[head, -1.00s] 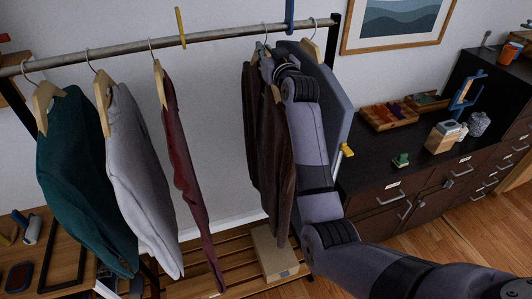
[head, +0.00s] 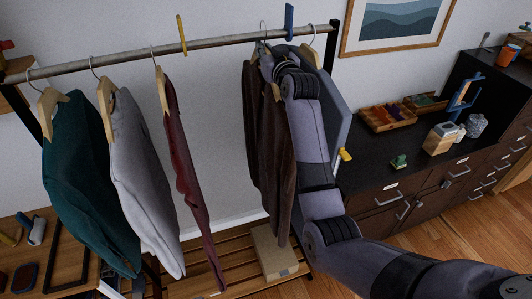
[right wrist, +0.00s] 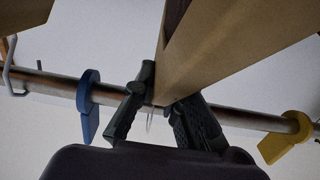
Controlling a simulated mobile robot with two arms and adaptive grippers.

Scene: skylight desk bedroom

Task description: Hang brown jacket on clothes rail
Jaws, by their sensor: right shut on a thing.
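The brown jacket (head: 280,150) hangs from its wooden hanger (right wrist: 230,45) below the clothes rail (head: 210,42). My right gripper (right wrist: 160,112) is shut on this hanger near its hook, close to the rail (right wrist: 240,118). In the head view my forearm mostly hides the gripper. The hook (head: 263,30) shows at the rail's height between a yellow marker (head: 181,35) and a blue marker (head: 289,22). I cannot tell whether it bears on the rail. My left gripper is not in view.
Green (head: 85,180), light grey (head: 145,180) and dark red (head: 188,180) garments hang at the left. A grey-blue garment (head: 338,115) hangs right of my arm. A dark dresser (head: 370,170) with trays stands at the right. The rail between the red garment and jacket is free.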

